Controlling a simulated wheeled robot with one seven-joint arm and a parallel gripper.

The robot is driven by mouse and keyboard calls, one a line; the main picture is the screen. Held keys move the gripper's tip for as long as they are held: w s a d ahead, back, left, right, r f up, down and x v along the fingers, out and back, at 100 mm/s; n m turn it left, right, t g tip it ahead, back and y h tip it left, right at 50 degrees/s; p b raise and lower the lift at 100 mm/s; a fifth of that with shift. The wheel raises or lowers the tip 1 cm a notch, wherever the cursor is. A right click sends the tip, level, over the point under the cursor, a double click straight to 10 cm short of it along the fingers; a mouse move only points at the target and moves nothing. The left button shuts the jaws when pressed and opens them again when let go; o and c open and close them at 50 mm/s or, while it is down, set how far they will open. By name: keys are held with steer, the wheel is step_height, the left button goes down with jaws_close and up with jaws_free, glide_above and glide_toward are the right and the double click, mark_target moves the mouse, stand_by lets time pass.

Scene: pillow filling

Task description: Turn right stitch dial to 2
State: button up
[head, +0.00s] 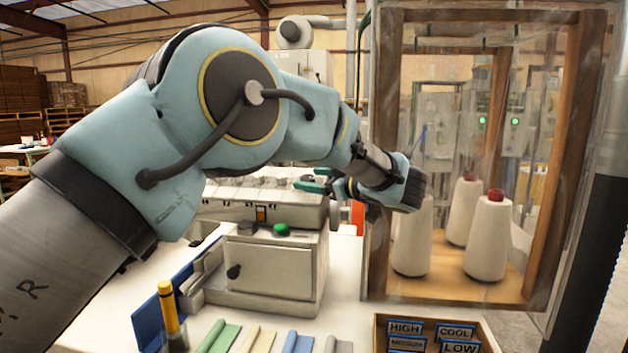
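The pale sewing machine (225,208) stands on the white table, partly behind my arm. Several small round knobs line its top, too small to read. I cannot tell which is the right stitch dial or read any setting. My gripper (310,179) has teal fingers and is above the right end of the machine, near the top knobs. Its fingers appear apart with nothing visible between them. I cannot tell whether a finger touches a knob.
A clear wood-framed cabinet (380,240) with white thread cones (489,240) stands close right of my wrist. Rolled cloths (258,340) and a label box (380,328) lie in front.

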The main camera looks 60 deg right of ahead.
steer(key=b+v, duration=0.4)
steer(key=v, duration=0.6)
steer(key=shift+s, duration=0.35)
steer(key=shift+a, duration=0.15)
